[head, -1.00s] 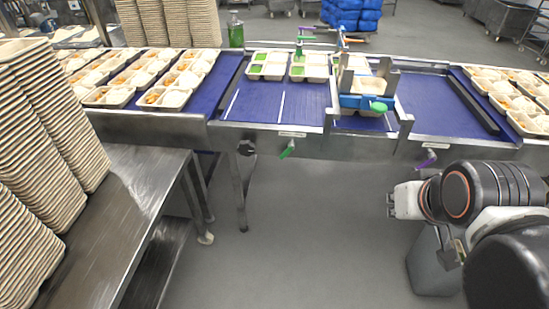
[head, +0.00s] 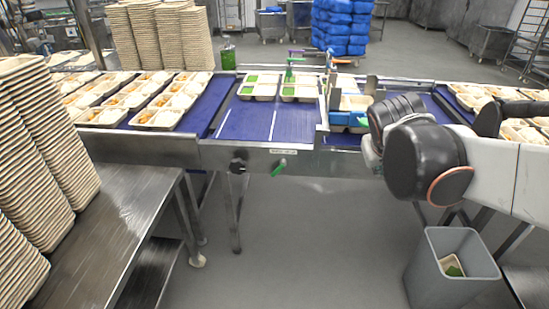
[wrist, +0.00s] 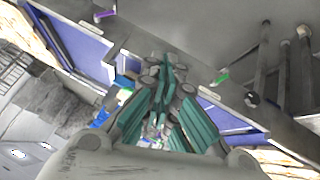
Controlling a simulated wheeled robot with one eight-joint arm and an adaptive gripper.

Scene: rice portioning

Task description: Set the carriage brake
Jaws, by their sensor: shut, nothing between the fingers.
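The carriage (head: 340,112), a blue block in a metal frame, straddles the belt right of centre in the head view, partly hidden behind my arm. A green lever (head: 279,167) hangs on the line's front rail; it also shows in the wrist view (wrist: 221,76). A purple lever (wrist: 104,14) is on the same rail in the wrist view; my arm hides it in the head view. I cannot tell which part is the brake. My gripper (wrist: 165,85) is shut and empty, near the front of the line by the carriage; its tips are mostly hidden in the head view.
A black knob (head: 237,166) sits left of the green lever. Filled trays (head: 262,88) stand on the blue belt. A grey bin (head: 450,260) stands below my arm. A steel table (head: 115,215) with tray stacks is at left. The floor between is clear.

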